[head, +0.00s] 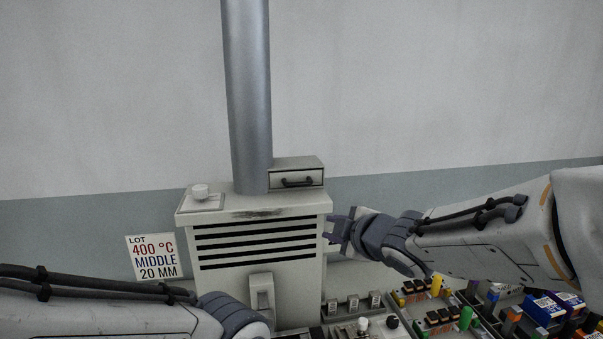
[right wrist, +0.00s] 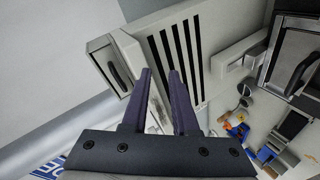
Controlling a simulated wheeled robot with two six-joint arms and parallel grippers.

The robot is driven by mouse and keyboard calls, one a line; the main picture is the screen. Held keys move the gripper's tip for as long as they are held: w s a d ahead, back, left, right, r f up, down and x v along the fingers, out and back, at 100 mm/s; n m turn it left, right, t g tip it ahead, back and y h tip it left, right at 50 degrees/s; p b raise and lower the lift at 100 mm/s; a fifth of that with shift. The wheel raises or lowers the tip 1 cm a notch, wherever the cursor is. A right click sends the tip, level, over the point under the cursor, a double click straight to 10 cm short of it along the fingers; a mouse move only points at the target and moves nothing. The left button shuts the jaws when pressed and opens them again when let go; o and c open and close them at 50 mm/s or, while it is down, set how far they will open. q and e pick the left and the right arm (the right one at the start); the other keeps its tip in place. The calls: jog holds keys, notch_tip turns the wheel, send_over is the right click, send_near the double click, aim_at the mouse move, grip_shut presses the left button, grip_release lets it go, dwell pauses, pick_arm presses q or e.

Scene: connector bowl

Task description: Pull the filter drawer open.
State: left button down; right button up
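The filter drawer (head: 297,180) is a small pale box front with a dark bar handle (head: 298,183), on top of the vented cabinet beside the metal pipe. Its front looks flush with its housing. In the right wrist view the drawer (right wrist: 107,66) and its handle (right wrist: 119,76) show left of the fingers. My right gripper (head: 330,229) is at the cabinet's right side, below and right of the drawer. It is open and empty, with its fingers apart (right wrist: 159,72), not touching the handle. My left arm comes in at lower left; its gripper is out of view.
A lot sign (head: 155,257) stands left. Connectors and blue boxes (head: 545,308) crowd the lower right. Space before the drawer is clear.

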aim_at(302, 185)
notch_tip(302, 185, up, 7)
jog(key=w+n+y+p, duration=0.1)
jog(key=w+n+y, duration=0.1)
jog(key=n+y, duration=0.35)
jog(key=shift+n+t+h, duration=0.3)
jog(key=shift+n+h, duration=0.35)
jog(key=shift+h, duration=0.1)
jog(key=p+x, duration=0.2)
jog(key=x, duration=0.8)
jog(key=shift+w+a+f, duration=0.15)
jog(key=shift+w, duration=0.05)
grip_shut()
